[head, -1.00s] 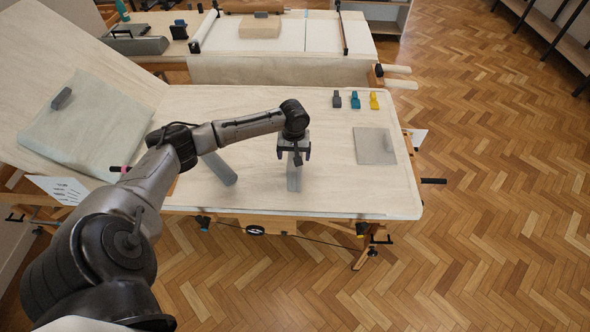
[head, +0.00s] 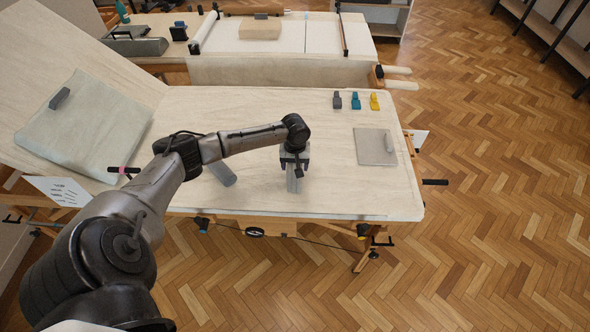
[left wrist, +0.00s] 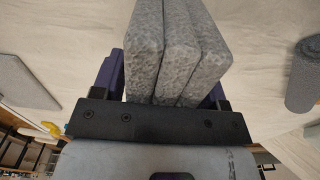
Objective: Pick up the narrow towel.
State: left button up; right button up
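The narrow towel (head: 293,183) is a grey, long folded piece standing out from under my left gripper near the front middle of the table. In the left wrist view the towel (left wrist: 178,50) shows several thick speckled folds side by side. My left gripper (head: 294,162) points down over it. In the left wrist view the gripper (left wrist: 162,88) has a dark purple finger on each side of the towel, spread wide. The fingertips are partly hidden by the towel, so contact is not clear. My right gripper is not in view.
A grey rolled piece (head: 222,173) lies left of the towel. A flat grey square (head: 372,147) lies to the right. Grey, blue and yellow clips (head: 355,101) stand at the back of the table (head: 340,190). A large cloth (head: 85,130) lies on the sloped left board.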

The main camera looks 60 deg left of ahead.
pick_arm(q)
jog(key=c, duration=0.7)
jog(key=shift+c, duration=0.3)
notch_tip(320, 180, up, 4)
jog(key=shift+r+p, duration=0.25)
jog(key=shift+p, duration=0.4)
jog(key=w+d+r+p, duration=0.2)
jog(key=d+r, duration=0.4)
jog(key=d, duration=0.5)
jog(key=shift+w+d+r, duration=0.15)
jog(key=shift+w+r, duration=0.15)
jog(key=o, duration=0.4)
jog(key=c, duration=0.4)
